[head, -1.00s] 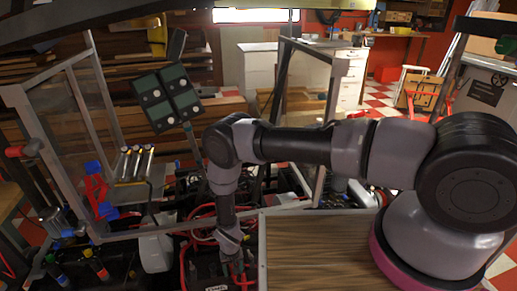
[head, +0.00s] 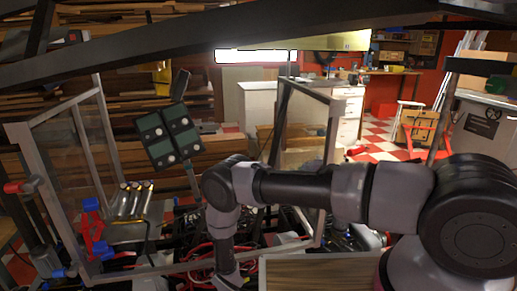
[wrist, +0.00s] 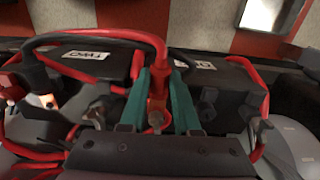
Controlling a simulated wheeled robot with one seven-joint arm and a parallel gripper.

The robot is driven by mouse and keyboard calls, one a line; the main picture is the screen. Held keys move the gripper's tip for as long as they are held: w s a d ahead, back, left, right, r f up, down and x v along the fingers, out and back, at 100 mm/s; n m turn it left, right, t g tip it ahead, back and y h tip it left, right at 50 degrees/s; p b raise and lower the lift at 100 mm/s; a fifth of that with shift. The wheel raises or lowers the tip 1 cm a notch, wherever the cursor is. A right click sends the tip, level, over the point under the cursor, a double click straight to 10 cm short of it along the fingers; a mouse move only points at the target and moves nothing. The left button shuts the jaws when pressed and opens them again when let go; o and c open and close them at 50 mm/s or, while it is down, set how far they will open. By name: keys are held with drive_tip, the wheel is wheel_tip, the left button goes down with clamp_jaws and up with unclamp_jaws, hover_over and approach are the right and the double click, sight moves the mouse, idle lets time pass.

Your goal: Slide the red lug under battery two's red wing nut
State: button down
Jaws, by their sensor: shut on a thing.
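In the wrist view, my gripper (wrist: 158,106) has two teal fingers closed on a red lug (wrist: 157,92) at the end of a thick red cable (wrist: 110,34). The cable arches over the black batteries. One battery with a white label (wrist: 82,58) lies to the left of the fingers, and another labelled battery (wrist: 218,82) lies to the right. Dark and pale terminal hardware stands on both sides of the fingers; I cannot pick out a red wing nut for certain. In the head view, my fingertips are below the frame's lower edge.
A metal frame with clear panels (head: 72,140) stands around the battery area. A wooden-topped surface (head: 310,275) lies at the front right. Red cables (head: 195,252) loop around the batteries. A dark panel with pale discs (head: 168,135) stands behind my arm.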

drive_tip(key=shift+s+d, duration=0.2)
drive_tip(key=shift+s, duration=0.55)
drive_tip(key=shift+s+d, duration=0.15)
drive_tip(key=shift+s, duration=0.55)
drive_tip(key=shift+r, duration=0.1)
drive_tip(key=r, duration=0.1)
drive_tip(key=s+r, duration=0.1)
drive_tip(key=shift+d+r, duration=0.1)
drive_tip(key=shift+r, duration=0.3)
drive_tip(key=shift+s, duration=0.1)
